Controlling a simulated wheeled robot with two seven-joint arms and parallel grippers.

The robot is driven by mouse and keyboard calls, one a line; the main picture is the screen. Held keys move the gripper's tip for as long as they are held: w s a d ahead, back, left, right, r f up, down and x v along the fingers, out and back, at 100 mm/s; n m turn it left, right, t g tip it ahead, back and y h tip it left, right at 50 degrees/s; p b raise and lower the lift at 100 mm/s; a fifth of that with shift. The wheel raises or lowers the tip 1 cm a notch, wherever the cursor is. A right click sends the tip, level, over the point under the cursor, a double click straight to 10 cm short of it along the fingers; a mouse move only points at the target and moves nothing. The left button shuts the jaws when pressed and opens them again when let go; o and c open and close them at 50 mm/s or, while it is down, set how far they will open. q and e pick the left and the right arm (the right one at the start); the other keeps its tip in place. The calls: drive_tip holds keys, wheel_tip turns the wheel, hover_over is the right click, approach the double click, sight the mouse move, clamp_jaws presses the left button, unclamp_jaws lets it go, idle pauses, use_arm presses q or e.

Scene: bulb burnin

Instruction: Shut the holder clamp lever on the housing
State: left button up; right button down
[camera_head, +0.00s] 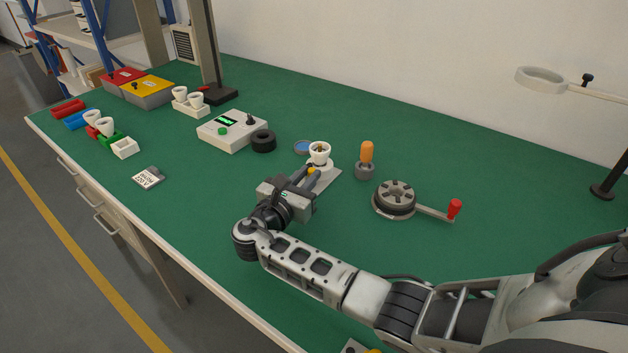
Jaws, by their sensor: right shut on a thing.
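The white housing (319,149), a cup-like piece, stands upright in a holder on a pale base plate (328,178) near the middle of the green table. My right gripper (311,172) reaches it from the front and is shut on the clamp lever, just below and in front of the housing. A small yellow part of the lever shows between the fingertips; the fingers hide the rest, so its exact angle cannot be told. My left gripper is not in view.
An orange-handled tool (366,153) in a grey stand and a round fixture (396,197) with a red-knobbed crank are to the right. A black ring (263,140), a blue dish (303,147) and a control box (232,130) are to the left.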

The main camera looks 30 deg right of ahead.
drive_tip(key=shift+w+a+f+m+g+h+b, duration=0.15)
drive_tip(key=shift+a+m+g+h+b, duration=0.1)
drive_tip(key=shift+m+g+b, duration=0.25)
drive_tip(key=shift+w+a+f+m+g+h+b, duration=0.25)
drive_tip(key=shift+g+b, duration=0.2)
drive_tip(key=shift+g, duration=0.25)
drive_tip(key=shift+a+r+m+g+b, duration=0.1)
drive_tip(key=shift+m+g+b, duration=0.4)
drive_tip(key=shift+g, duration=0.1)
drive_tip(key=shift+w+a+m+g+h+b, duration=0.2)
drive_tip(key=shift+m+g+h+b, duration=0.25)
drive_tip(key=shift+g+b, duration=0.3)
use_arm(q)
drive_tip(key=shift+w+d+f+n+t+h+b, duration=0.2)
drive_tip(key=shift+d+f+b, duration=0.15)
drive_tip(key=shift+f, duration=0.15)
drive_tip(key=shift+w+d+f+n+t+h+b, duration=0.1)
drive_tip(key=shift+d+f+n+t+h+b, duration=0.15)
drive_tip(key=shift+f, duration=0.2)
use_arm(e)
drive_tip(key=shift+w+a+r+m+g, duration=0.1)
drive_tip(key=shift+w+r+m+g, duration=0.1)
drive_tip(key=shift+m+g, duration=0.3)
drive_tip(key=shift+g, duration=0.25)
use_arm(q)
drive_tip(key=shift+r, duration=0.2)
use_arm(e)
drive_tip(key=shift+r, duration=0.1)
drive_tip(key=c, duration=1.3)
unclamp_jaws()
